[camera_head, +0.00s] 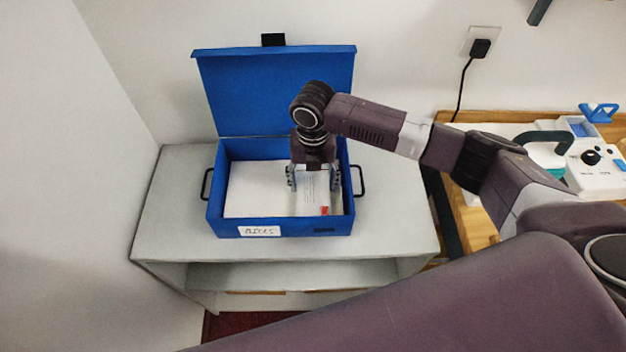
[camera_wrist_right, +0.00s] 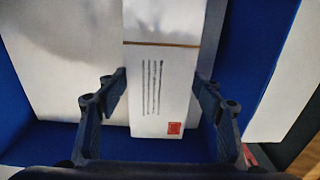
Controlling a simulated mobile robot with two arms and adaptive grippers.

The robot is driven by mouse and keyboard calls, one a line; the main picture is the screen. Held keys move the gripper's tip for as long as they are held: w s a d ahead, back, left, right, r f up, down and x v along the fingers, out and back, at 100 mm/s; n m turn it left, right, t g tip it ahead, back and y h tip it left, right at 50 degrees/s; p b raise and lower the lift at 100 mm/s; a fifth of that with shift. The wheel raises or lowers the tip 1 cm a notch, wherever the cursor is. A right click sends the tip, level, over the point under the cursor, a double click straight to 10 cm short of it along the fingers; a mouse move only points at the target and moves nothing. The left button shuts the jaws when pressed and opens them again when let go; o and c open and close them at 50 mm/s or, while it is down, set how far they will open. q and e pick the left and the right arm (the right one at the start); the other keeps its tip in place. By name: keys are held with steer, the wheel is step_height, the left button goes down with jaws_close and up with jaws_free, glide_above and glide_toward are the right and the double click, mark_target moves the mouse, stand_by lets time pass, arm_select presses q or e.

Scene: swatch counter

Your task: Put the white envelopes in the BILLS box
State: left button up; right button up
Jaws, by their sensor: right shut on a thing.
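The blue box (camera_head: 214,212) stands with its lid (camera_head: 280,95) raised. A white label (camera_head: 260,231) with handwriting is on its front; it seems to read BILLS. My right gripper (camera_head: 313,182) points down inside the box's right part. It is shut on a white envelope (camera_head: 310,199) with printed lines and a red stamp mark. In the right wrist view the fingers (camera_wrist_right: 160,78) flank the long sides of this envelope (camera_wrist_right: 150,110). A broad white surface (camera_head: 254,188) fills the box's left part; I cannot tell whether it is envelopes or a lining. My left gripper is out of view.
The box sits on a grey stand (camera_head: 165,215) with an open shelf below, near white walls. Black handles stick out at the box's sides. To the right, a wooden counter (camera_head: 470,225) holds a white and teal device (camera_head: 597,172). A plug (camera_head: 481,47) is in the wall.

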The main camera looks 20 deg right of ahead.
mark_target(313, 185)
steer(key=shift+f, duration=0.15)
steer(key=o, duration=1.2)
steer(key=shift+c, duration=0.2)
step_height(313, 185, up, 12)
steer(key=b, duration=0.1)
steer(key=shift+r+b, duration=0.2)
steer(key=shift+b, duration=0.15)
